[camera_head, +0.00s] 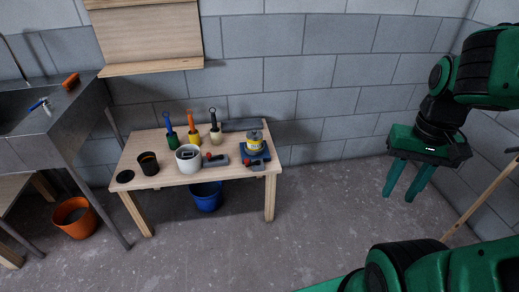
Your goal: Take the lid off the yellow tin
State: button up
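The yellow tin (254,147) stands upright toward the right end of the wooden table, on a small blue base. Its top (254,134) looks dark grey and seems to be a lid in place, though it is too small to tell how it sits. My gripper (399,197) hangs in the air at the right, well apart from the table and the tin. Its two green fingers point down with a clear gap between them, and nothing is held.
The wooden table (225,178) also bears a white pot (188,160), a dark cup (148,164), a black disc (125,177) and several handled tools. A blue bucket (206,197) stands underneath. A metal sink bench (50,115) is at left. The floor between table and gripper is clear.

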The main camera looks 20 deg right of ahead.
aim_at(254, 135)
jog(key=z, duration=0.25)
jog(key=k, duration=0.15)
jog(key=u, duration=0.65)
jog(key=i, duration=1.2)
jog(key=z, duration=0.65)
jog(key=i, duration=0.6)
jog(key=z, duration=0.45)
